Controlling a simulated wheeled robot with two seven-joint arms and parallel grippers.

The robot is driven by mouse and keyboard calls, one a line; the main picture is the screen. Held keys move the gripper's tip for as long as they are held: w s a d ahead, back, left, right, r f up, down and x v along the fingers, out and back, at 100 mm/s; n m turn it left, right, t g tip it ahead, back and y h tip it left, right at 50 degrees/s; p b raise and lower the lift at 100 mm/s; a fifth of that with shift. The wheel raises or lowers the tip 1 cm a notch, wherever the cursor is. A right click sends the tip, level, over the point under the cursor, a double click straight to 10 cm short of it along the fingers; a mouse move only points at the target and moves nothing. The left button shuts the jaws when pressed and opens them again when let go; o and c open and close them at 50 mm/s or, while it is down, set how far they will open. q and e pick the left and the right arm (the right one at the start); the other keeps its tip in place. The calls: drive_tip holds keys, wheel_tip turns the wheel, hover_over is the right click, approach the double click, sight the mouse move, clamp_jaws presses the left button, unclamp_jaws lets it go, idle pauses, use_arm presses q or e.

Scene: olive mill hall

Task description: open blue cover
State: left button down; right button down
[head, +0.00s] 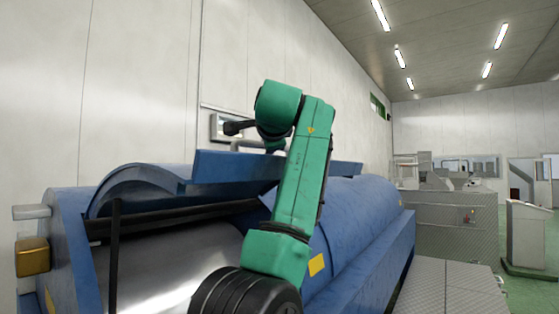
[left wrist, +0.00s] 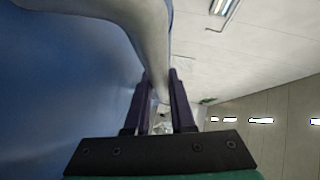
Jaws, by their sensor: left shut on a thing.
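The blue cover (head: 235,166) sits on the large blue machine (head: 70,225) in the head view. Its front edge is raised, and a dark gap shows beneath it with a shiny metal drum (head: 170,262) inside. A pale grey handle (head: 246,144) stands at the cover's top edge, partly hidden by my green left arm. In the left wrist view, my left gripper (left wrist: 160,88) is shut on the grey handle (left wrist: 150,35), with dark fingers on both sides of it. The blue cover (left wrist: 65,80) fills the left of that view. My right gripper is in neither view.
A rounded blue housing (head: 362,220) continues the machine to the right of my arm. A yellow-brown block (head: 32,257) juts out at the machine's left end. Grey metal equipment (head: 455,230) and a pale pedestal (head: 528,235) stand to the right. A pale wall rises behind the machine.

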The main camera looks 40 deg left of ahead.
use_arm(q)
drive_tip(key=shift+r, duration=0.1)
idle(0.3)
drive_tip(key=c, duration=0.8)
unclamp_jaws()
drive_tip(key=shift+o, duration=0.2)
drive_tip(key=shift+a, duration=0.1)
